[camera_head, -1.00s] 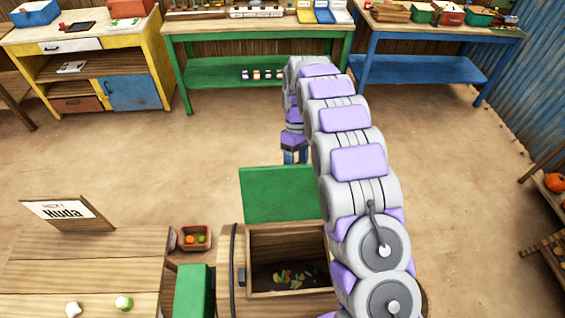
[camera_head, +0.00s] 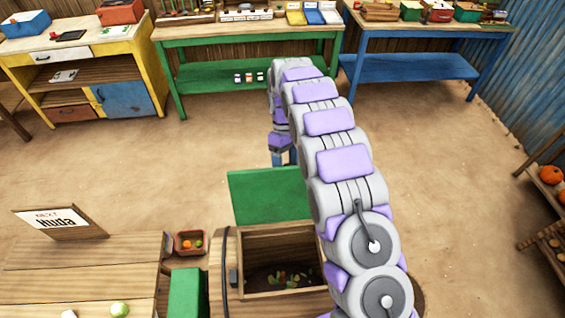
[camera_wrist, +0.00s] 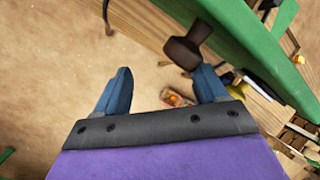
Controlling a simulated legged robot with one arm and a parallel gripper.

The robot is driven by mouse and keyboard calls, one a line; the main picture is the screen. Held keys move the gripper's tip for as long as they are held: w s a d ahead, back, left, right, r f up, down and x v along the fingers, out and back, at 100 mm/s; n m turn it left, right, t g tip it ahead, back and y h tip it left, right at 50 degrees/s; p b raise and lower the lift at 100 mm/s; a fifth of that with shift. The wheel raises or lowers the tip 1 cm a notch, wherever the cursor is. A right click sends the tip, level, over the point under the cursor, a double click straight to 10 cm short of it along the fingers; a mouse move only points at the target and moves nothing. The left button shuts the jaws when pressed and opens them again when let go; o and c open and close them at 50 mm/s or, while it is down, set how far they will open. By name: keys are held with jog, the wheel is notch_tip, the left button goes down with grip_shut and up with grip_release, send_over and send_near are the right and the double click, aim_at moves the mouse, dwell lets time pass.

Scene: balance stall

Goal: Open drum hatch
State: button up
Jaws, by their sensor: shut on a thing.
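The wooden drum (camera_head: 219,275) stands at the bottom centre of the head view. Its green hatch (camera_head: 265,194) stands raised behind a square opening, and colourful scraps (camera_head: 280,279) show inside. My arm reaches over the drum's right side. My gripper (camera_head: 283,157) points down just beyond the hatch. In the wrist view the hatch (camera_wrist: 243,42) runs along the upper right, with a dark brown handle (camera_wrist: 188,48) on it. The exact contact is partly hidden.
A wooden table (camera_head: 80,262) with a sign (camera_head: 58,222) stands left of the drum. A small red bin (camera_head: 189,243) sits between them. Workbenches (camera_head: 250,33) line the back wall. A shelf with pumpkins (camera_head: 551,174) is at right. The floor behind the hatch is open.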

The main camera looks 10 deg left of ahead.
jog(key=shift+w+d, duration=0.1)
jog(key=shift+d, duration=0.1)
jog(key=a+p+v, duration=0.1)
jog(key=p+v, duration=1.1)
jog(key=p, duration=0.1)
dwell(0.5)
jog(key=shift+d+f, duration=0.1)
jog(key=shift+d, duration=0.2)
jog(key=shift+f, duration=0.1)
